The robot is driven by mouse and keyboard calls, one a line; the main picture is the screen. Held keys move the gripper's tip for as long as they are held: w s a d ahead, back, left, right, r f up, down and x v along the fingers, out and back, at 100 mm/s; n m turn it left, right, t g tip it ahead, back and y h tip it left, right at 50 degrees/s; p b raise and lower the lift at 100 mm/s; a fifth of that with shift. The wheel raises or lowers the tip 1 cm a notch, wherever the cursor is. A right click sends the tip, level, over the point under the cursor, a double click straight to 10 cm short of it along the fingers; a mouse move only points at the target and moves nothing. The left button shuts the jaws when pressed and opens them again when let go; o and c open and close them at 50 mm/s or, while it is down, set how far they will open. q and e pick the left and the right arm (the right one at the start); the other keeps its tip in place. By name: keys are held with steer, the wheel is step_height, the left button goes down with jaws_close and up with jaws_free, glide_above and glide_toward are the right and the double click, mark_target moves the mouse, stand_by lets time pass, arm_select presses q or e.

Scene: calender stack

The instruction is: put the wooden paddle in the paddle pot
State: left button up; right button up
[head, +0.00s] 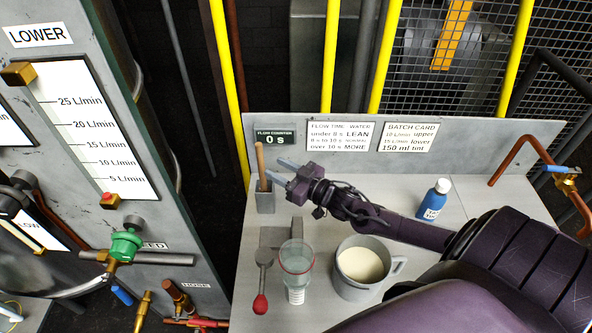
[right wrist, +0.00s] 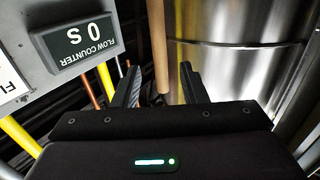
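The wooden paddle (head: 261,164) stands nearly upright, with its lower end in or just behind the mouth of the grey paddle pot (head: 265,201) at the bench's back left. Its lower part is hidden. My right gripper (head: 273,170) is open beside the handle, its two fingers pointing left at it. In the right wrist view, the wooden handle (right wrist: 159,45) shows in line with the gap between the open fingers (right wrist: 160,80), apart from both. I cannot tell whether the fingertips reach past it. My left gripper is not in view.
A flow counter (head: 275,138) reading 0 s is behind the paddle. Valves and gauges line the left.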

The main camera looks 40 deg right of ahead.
steer(key=shift+v, duration=2.75)
steer(key=shift+r, duration=0.15)
